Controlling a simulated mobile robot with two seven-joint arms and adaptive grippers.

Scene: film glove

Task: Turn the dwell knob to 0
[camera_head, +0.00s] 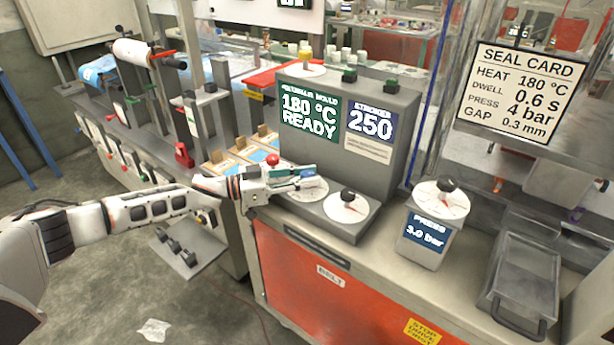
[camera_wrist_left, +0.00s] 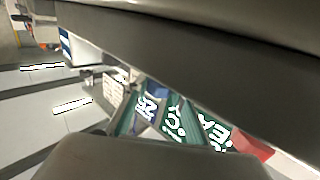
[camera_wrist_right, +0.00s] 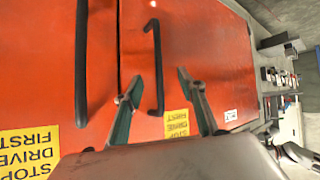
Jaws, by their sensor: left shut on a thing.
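Two white dials with black knobs sit on the low front ledge of the grey sealing machine (camera_head: 345,130). My left gripper (camera_head: 312,175) is at the left dial (camera_head: 310,190), shut on its knob, which the fingers hide. The right dial (camera_head: 340,211) is free, with its black knob (camera_head: 347,195) upright. I cannot read a dwell label or a pointer setting on the left dial. The left wrist view shows the machine's displays, tilted, past the fingers. My right gripper (camera_wrist_right: 157,78) is open and empty in the right wrist view, facing orange cabinet doors; it is not in the head view.
The machine's screens read 180 °C READY and 250. A press box (camera_head: 427,240) with its own dial reads 3.0 bar at right. A seal card (camera_head: 525,90) lists dwell 0.6 s. A grey tray (camera_head: 483,298) lies on the bench at right. Small boxes (camera_head: 267,137) stand left of the machine.

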